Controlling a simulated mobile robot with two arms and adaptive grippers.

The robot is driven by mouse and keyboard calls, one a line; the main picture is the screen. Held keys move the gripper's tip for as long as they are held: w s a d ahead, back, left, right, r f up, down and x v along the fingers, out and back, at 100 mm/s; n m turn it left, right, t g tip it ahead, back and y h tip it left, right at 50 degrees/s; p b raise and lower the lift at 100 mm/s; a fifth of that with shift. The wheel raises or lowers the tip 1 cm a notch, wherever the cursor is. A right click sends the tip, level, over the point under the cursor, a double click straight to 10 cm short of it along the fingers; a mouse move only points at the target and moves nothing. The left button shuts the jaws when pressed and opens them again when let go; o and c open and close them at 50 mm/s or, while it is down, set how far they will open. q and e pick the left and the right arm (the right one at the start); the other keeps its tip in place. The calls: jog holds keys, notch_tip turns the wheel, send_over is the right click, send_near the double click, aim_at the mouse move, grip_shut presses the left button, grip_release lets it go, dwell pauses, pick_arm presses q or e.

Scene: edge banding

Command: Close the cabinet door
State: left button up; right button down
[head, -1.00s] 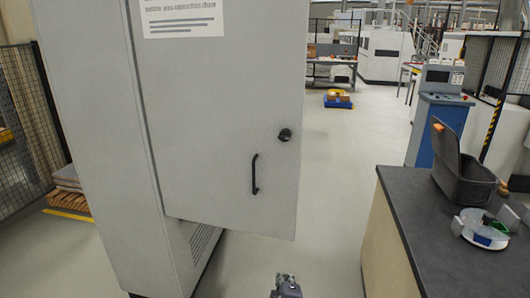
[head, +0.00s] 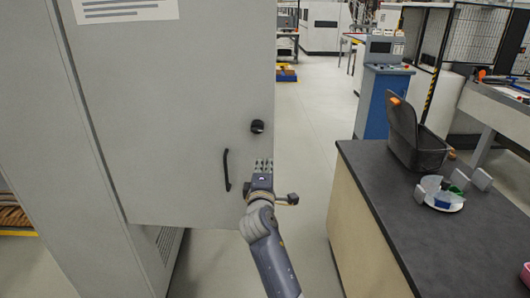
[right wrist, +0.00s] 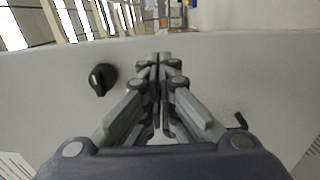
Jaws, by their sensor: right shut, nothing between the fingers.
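The grey cabinet door (head: 190,90) stands ajar in the head view, its free right edge jutting out past the cabinet body (head: 50,160). It has a black bar handle (head: 227,170) and a black round knob (head: 257,126). My right gripper (head: 263,163) is shut and empty in front of the door, near its free edge, right of the handle and below the knob. In the right wrist view the shut fingers (right wrist: 161,65) point at the grey door panel, between the knob (right wrist: 102,79) and the handle (right wrist: 238,120). I cannot tell whether they touch it. My left gripper is out of view.
A dark-topped counter (head: 385,205) on the right carries an open grey case (head: 420,148) and a white dish (head: 440,198) with small pieces. Clear floor (head: 305,140) runs between door and counter. A blue machine console (head: 383,100) stands farther back.

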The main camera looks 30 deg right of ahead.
aim_at(266, 151)
jog(key=p+x, duration=0.1)
jog(key=x, duration=0.3)
jog(key=shift+w+d+r, duration=0.1)
jog(key=shift+w+d, duration=0.35)
jog(key=shift+w, duration=0.15)
jog(key=shift+w+d, duration=0.1)
jog(key=shift+w, duration=0.05)
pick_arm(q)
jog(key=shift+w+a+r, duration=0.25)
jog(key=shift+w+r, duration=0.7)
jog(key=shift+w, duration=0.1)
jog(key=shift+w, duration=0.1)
pick_arm(e)
jog(key=shift+d, duration=0.1)
